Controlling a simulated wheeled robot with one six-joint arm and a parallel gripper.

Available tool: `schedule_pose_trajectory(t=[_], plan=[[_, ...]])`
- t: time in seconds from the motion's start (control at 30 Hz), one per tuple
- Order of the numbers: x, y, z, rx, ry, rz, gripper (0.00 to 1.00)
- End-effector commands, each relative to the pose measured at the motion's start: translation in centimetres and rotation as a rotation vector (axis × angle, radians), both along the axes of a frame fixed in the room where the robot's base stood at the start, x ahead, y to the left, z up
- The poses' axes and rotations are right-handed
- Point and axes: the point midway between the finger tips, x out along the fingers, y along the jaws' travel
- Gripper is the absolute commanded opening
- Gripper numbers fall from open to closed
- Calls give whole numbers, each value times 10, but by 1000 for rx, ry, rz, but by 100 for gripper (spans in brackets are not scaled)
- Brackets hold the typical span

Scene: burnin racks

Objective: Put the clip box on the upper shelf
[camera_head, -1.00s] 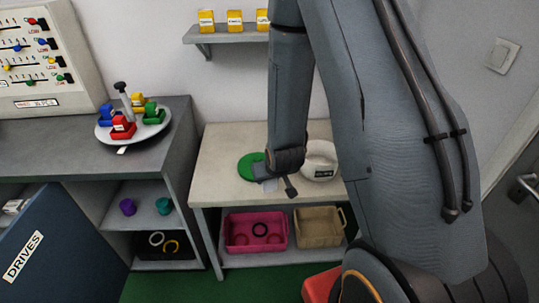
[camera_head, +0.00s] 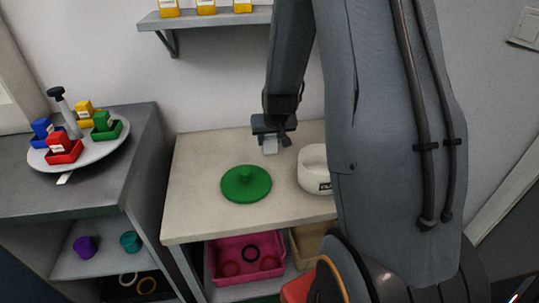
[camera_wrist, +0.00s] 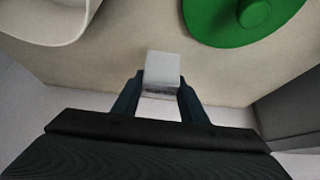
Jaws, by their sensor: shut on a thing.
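My gripper (camera_head: 270,143) is above the back of the pale worktable, behind the green lid and left of the white bowl. In the wrist view my gripper (camera_wrist: 160,90) is shut on a small pale grey box (camera_wrist: 162,70), taken to be the clip box; no label is readable. The box also shows below the jaws in the head view (camera_head: 270,146). It appears held clear of the tabletop, but the height is hard to tell. The upper shelf (camera_head: 222,20) is on the wall above, with several yellow labelled boxes (camera_head: 206,6) on it, cut by the top edge.
On the worktable (camera_head: 200,215) are a green lid (camera_head: 246,184) and a white bowl (camera_head: 313,172). A pink crate (camera_head: 215,262) and a tan crate (camera_head: 300,245) are below. A round tray (camera_head: 90,152) with coloured blocks stands on the left cabinet. My arm hides the shelf's right part.

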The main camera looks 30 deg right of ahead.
Motion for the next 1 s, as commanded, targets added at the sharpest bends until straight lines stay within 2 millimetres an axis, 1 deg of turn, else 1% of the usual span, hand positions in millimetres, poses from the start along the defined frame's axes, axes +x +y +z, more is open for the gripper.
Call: schedule_pose_trajectory(t=[0.03,0.23,0.4,0.5,0.97,1.0], plan=[[-1,0,-6,0,2,1,15],[0,1,-21,0,1,2,15],[0,2,-44,0,2,4,15],[0,3,-53,1,1,5,15],[1,2,-59,0,-2,5,15],[1,2,-59,0,-1,5,44]])
